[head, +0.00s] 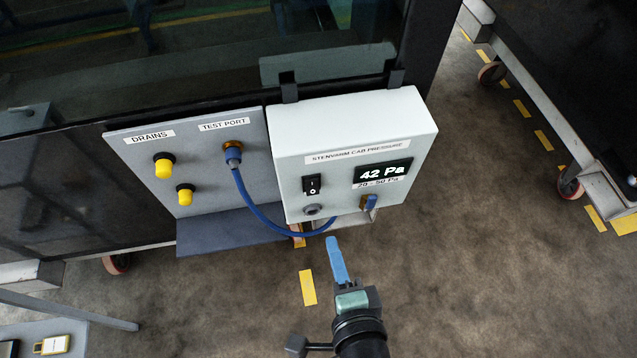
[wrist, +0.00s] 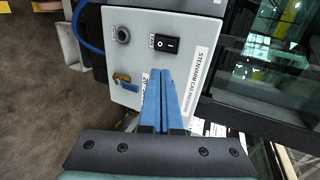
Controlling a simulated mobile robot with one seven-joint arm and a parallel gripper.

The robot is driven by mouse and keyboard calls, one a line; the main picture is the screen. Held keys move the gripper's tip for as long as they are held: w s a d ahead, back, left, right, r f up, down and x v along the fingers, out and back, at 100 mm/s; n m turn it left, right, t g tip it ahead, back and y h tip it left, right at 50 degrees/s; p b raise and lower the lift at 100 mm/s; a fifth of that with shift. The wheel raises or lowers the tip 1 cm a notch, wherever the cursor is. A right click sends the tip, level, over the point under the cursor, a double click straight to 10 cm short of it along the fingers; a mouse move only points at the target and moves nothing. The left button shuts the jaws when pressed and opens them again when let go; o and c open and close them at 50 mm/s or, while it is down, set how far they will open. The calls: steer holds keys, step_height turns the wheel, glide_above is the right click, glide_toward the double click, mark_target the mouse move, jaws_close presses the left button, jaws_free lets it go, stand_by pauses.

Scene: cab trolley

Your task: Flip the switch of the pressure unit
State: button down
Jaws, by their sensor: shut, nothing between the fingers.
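The pressure unit (head: 352,130) is a pale grey box hung by two dark hooks on the trolley's side. Its display reads 42 Pa, with a 20–50 Pa label under it. The black rocker switch (head: 312,185) is on the lower left of its front; it also shows in the wrist view (wrist: 165,44). My gripper (head: 333,242) has blue fingers, shut and empty, below the box in the head view. In the wrist view the fingertips (wrist: 166,74) appear in front of the box face, just below the switch in the picture. I cannot tell whether they touch the box.
A blue hose (head: 247,203) runs from the test port (head: 232,152) and loops under the box. A round grey fitting (head: 312,210) is below the switch, and a blue-and-brass fitting (head: 370,202) is at lower right. Yellow drain caps (head: 164,168) are left. Floor in front is open.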

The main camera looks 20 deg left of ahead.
mark_target(315, 191)
steer(key=shift+s, duration=0.15)
steer(key=p+x, duration=0.3)
steer(key=x, duration=1.1)
steer(key=shift+f+b, duration=0.4)
steer(key=shift+b, duration=0.6)
steer(key=t+b, duration=0.1)
steer(key=b, duration=0.3)
steer(key=shift+a+f+y, duration=0.1)
steer(key=shift+f+y, duration=0.1)
steer(key=shift+y, duration=0.2)
steer(key=shift+b, duration=0.55)
steer(key=shift+w+a+r+p, duration=0.1)
steer(key=shift+w+r+p, duration=0.1)
steer(key=shift+r+p, duration=0.2)
steer(key=shift+s, duration=0.1)
